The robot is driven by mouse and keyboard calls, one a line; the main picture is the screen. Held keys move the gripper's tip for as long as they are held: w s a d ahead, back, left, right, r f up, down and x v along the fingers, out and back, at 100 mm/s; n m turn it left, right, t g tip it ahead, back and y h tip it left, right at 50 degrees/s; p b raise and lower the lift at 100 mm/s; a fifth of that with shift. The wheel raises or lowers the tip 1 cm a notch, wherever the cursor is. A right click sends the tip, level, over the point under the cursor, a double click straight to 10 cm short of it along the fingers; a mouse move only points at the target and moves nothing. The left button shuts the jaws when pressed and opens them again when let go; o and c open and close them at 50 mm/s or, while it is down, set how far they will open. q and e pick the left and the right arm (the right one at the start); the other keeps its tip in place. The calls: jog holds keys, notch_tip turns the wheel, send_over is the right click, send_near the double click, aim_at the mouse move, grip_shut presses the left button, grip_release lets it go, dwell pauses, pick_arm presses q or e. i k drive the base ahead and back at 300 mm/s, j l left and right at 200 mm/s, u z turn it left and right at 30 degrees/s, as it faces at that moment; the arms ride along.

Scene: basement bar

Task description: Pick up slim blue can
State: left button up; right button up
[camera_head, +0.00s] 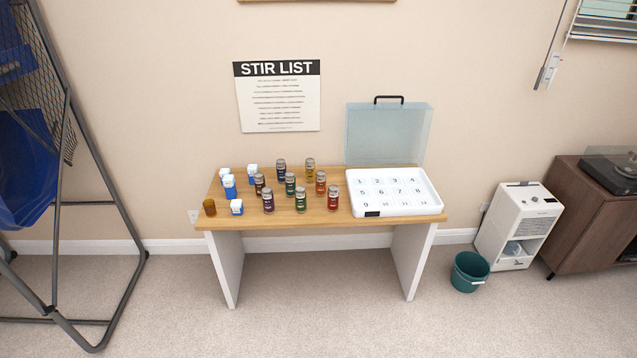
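A slim blue can with white on it (230,190) appears to stand upright on the left part of the wooden table (378,228). It is small in the view, so I cannot read its label. Smaller blue-and-white items stand near it: one behind it (224,173), one at the back right (252,172), and one in front (237,207). Neither of my grippers is in view.
An amber cup (209,207) stands at the table's left front. Several coloured jars (300,201) fill the middle. An open white numbered case (399,209) is at right. A teal bucket (468,272) and white appliance (518,226) stand right of the table. Floor in front is clear.

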aim_at(281, 165)
jog(key=i+j, duration=0.25)
jog(key=j, duration=0.2)
jog(key=i+j, duration=0.25)
jog(key=j, duration=0.2)
jog(key=i+j, duration=0.25)
jog(key=j, duration=0.15)
jog(key=i+j, duration=0.25)
jog(key=j, duration=0.2)
